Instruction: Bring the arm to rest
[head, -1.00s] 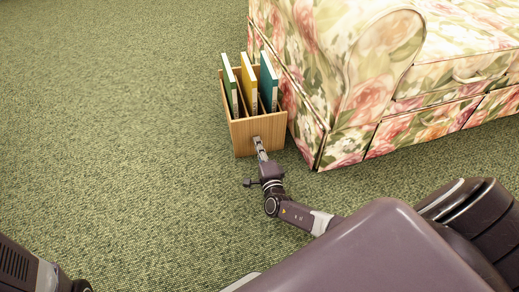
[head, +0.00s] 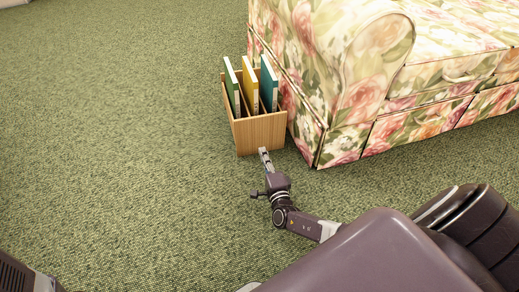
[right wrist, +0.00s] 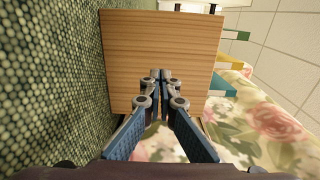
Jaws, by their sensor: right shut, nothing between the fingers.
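My right gripper (head: 264,153) is shut and empty. It points at the front face of a wooden book box on the carpet and is just in front of that box. In the right wrist view its closed fingers (right wrist: 161,76) stand before the plain wood panel (right wrist: 160,40), with no object between them. My right arm reaches in from the lower right in the head view. Only a dark part of my left arm shows at the lower left corner; the left gripper is out of view.
The book box (head: 262,133) holds a green book (head: 232,88), a yellow book (head: 250,85) and a teal book (head: 268,85), all upright. A floral sofa (head: 345,110) stands close on its right. The green carpet (head: 120,130) to the left is clear.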

